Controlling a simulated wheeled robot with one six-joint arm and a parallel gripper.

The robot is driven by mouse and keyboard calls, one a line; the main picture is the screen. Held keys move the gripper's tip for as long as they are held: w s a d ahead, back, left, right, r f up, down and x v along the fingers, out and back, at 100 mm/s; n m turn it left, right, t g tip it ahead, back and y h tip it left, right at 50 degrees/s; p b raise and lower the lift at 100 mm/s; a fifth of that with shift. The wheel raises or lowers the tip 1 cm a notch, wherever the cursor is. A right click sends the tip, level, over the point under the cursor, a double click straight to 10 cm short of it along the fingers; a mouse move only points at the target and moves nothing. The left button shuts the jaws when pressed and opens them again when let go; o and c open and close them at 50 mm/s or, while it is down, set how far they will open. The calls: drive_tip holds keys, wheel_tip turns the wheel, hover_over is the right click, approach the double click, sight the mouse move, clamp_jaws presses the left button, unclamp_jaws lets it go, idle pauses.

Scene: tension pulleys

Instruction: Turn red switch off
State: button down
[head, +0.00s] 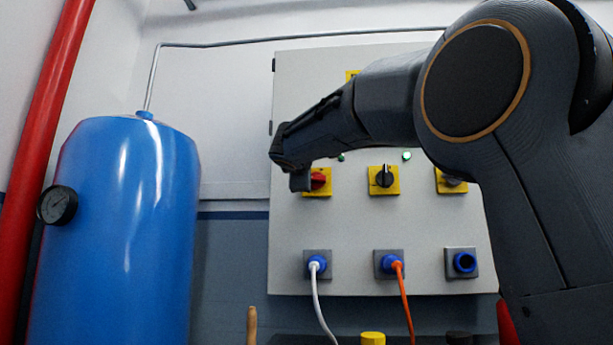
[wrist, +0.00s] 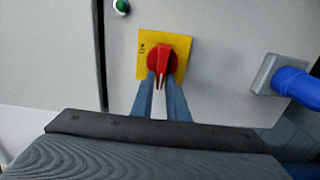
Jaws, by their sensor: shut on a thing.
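The red switch (wrist: 160,58) is a rotary knob on a yellow square plate (wrist: 183,44) on the grey cabinet. In the head view the red switch (head: 318,180) shows at the left of a row of switches, partly hidden by my gripper (head: 298,180). In the wrist view the two fingers of my gripper (wrist: 160,82) reach the knob from both sides and are shut on it. The knob's handle points along the fingers in that view. The marking on the plate is too small to read.
A black switch (head: 383,177) and another switch (head: 450,182) sit to the right. Blue sockets hold a white cable (head: 318,295) and an orange cable (head: 403,300) below. A blue tank (head: 125,230) with a gauge (head: 57,205) and a red pipe (head: 40,130) stand left.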

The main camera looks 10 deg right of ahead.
idle(0.5)
drive_tip(key=c, duration=1.7)
unclamp_jaws()
drive_tip(key=v, duration=0.7)
drive_tip(key=shift+s+a, duration=0.15)
drive_tip(key=shift+s, duration=0.2)
